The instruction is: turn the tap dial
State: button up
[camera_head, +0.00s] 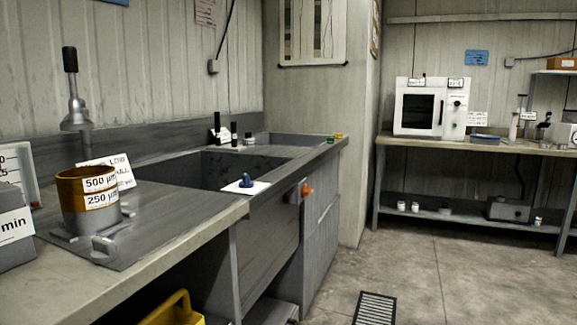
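A sink (285,228) is set into the grey bench, with a dark basin. An orange knob (307,190) sticks out of a small plate on the sink's front panel. A blue knob-like piece (247,181) stands on a white card at the basin's front rim. I cannot tell for sure which of these, if either, is the tap dial. A white card (112,168) reading "LOW" and partly hidden text stands behind a brown sieve stack (88,200) marked 500 and 250 µm. My gripper is not in view.
A grey stand with a black-topped lever (70,60) rises behind the sieve stack. A yellow container (175,310) is below the bench. Small dark bottles (234,134) stand behind the basin. Open floor with a drain grate (375,308) lies right, before a bench with a white oven (428,108).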

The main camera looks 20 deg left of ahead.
aim_at(246, 183)
jog(key=u, duration=0.05)
jog(key=i, duration=0.7)
jog(key=u, duration=0.95)
jog(key=i, duration=0.6)
jog(key=u, duration=0.65)
